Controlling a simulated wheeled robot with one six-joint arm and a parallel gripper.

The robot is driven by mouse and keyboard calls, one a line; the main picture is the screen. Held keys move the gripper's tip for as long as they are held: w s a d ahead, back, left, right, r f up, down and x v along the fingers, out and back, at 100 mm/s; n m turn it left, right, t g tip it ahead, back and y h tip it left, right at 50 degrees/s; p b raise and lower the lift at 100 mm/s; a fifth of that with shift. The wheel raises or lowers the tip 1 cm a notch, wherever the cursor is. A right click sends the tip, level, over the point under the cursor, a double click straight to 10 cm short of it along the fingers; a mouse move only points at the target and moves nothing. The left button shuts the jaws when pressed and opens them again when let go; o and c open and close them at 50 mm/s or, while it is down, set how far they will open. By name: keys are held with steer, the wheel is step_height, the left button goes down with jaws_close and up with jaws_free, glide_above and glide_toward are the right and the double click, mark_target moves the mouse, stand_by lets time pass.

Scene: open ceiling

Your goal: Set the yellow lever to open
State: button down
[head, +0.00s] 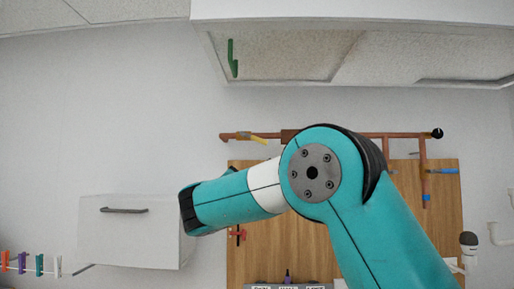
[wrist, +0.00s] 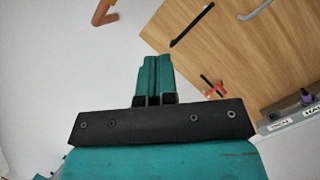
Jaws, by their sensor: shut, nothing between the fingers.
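The yellow lever (head: 258,139) sits near the left end of a copper pipe (head: 372,135) on the wall. It slants slightly down to the right, close to the pipe. In the head view my arm stands in front of the board, below the lever, and hides my gripper's fingers. In the wrist view my gripper (wrist: 157,75) is shut and empty, its teal fingers together in front of the white wall and the wooden board's edge. A copper pipe end (wrist: 103,14) shows at the top of that view, apart from the fingers. The yellow lever is not clearly visible there.
A wooden board (head: 438,225) carries a red valve (head: 238,234). A blue lever (head: 445,170) is on the right pipe. A white cabinet (head: 100,245) juts out at left. A green handle (head: 232,60) hangs overhead. A grey labelled panel (wrist: 285,121) is low at right.

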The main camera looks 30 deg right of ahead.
mark_target(260, 141)
steer(key=w+d+r+h+p, duration=0.1)
steer(key=w+d+r+p, duration=0.1)
steer(key=r+p, duration=0.1)
steer(key=w+d+r+n+h+p, duration=0.1)
steer(key=w+d+r+p, duration=0.1)
steer(key=d+r+p, duration=0.1)
steer(key=w+d+r+h+p, duration=0.1)
steer(key=w+d+r+p, duration=0.1)
steer(key=d+r, duration=0.1)
steer(key=shift+r+n+p, duration=0.4)
steer(key=shift+r, duration=0.25)
steer(key=shift+w+d+r+p, duration=0.2)
steer(key=shift+w+d+p, duration=0.25)
steer(key=shift+d, duration=0.05)
